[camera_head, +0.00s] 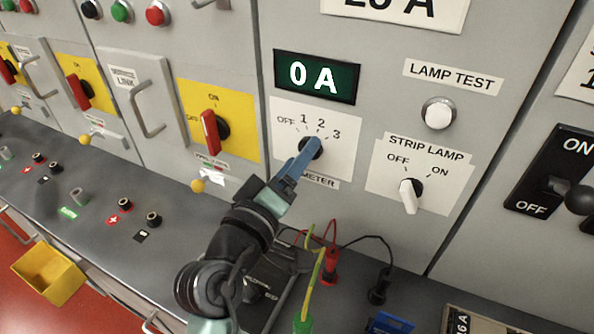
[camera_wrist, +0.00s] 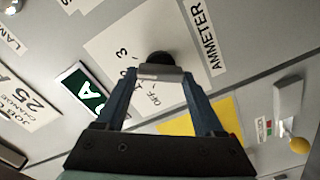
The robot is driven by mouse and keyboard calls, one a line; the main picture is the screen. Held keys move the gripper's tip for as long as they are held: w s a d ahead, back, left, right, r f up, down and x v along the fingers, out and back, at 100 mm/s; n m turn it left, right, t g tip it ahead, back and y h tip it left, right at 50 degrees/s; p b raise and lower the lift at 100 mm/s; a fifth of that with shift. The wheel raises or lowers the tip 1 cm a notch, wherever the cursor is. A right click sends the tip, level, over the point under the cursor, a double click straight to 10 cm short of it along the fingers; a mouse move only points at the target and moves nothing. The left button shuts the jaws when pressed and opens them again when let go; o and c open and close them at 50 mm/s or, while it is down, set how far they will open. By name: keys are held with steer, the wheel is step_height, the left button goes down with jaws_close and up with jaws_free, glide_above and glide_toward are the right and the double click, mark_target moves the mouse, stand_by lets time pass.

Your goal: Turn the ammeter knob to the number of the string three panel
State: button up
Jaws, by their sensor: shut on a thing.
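The ammeter knob is a dark round knob (camera_wrist: 158,58) on a white plate (camera_head: 283,109) marked OFF, 1, 2 and 3. My gripper (camera_head: 309,149) reaches up to it from below, and its fingers cover most of it in the head view. In the wrist view my gripper (camera_wrist: 162,73) is shut on the knob, one finger on each side of its grip. Which mark the knob points at is hidden. The display (camera_head: 315,77) above reads 0 A. Panels with red handles on yellow plates (camera_head: 243,145) stand to the left; I cannot read their string numbers.
A strip lamp switch (camera_head: 410,195) and a lamp test button (camera_head: 438,113) are right of the ammeter. A large black ON/OFF switch (camera_head: 552,170) is at far right.

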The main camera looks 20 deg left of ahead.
steer(key=shift+m+b, duration=0.7)
steer(key=shift+m, duration=0.4)
steer(key=o, duration=1.4)
steer(key=shift+s, duration=0.1)
steer(key=s+b, duration=0.2)
steer(key=s, duration=1)
steer(key=shift+s+a, duration=0.15)
steer(key=shift+s, duration=0.2)
